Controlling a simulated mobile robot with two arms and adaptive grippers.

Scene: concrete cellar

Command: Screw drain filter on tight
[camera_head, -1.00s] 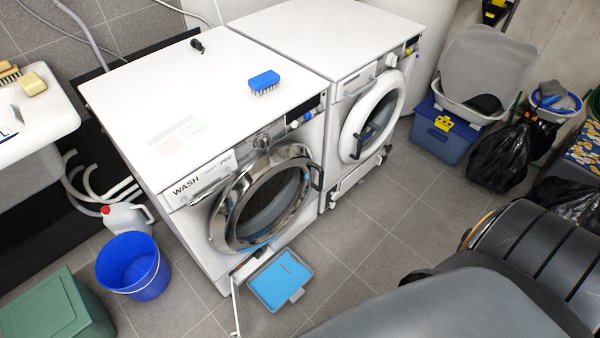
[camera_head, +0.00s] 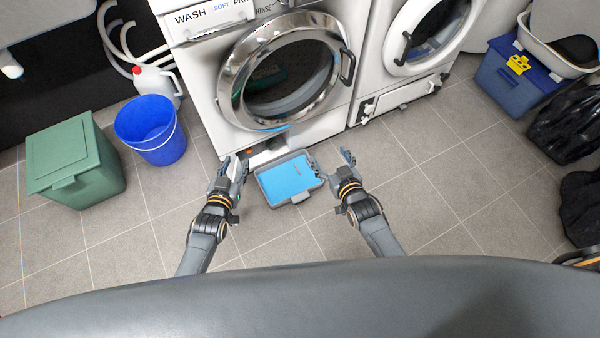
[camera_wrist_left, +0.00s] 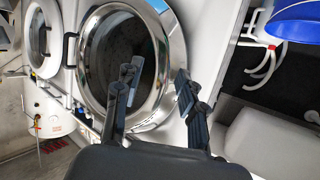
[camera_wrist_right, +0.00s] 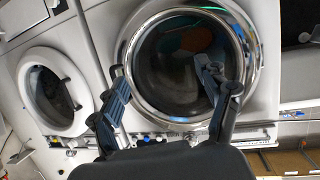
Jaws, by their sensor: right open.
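The front-left washing machine (camera_head: 190,80) has a low opening at its front bottom. A small orange-red part (camera_head: 249,152) shows in that opening; it may be the drain filter, but it is too small to tell how it sits. My left gripper (camera_head: 232,163) is just in front of the opening, left of the grey tray. Its fingers stand apart with nothing between them in the left wrist view (camera_wrist_left: 152,85). My right gripper (camera_head: 340,168) is open and empty, right of the tray. It also shows open in the right wrist view (camera_wrist_right: 160,75).
A shallow grey tray with blue inside (camera_head: 288,178) lies on the floor between my grippers. A blue bucket (camera_head: 150,130), a white jug (camera_head: 155,84) and a green bin (camera_head: 75,165) stand at left. A second machine (camera_head: 400,75) is at right.

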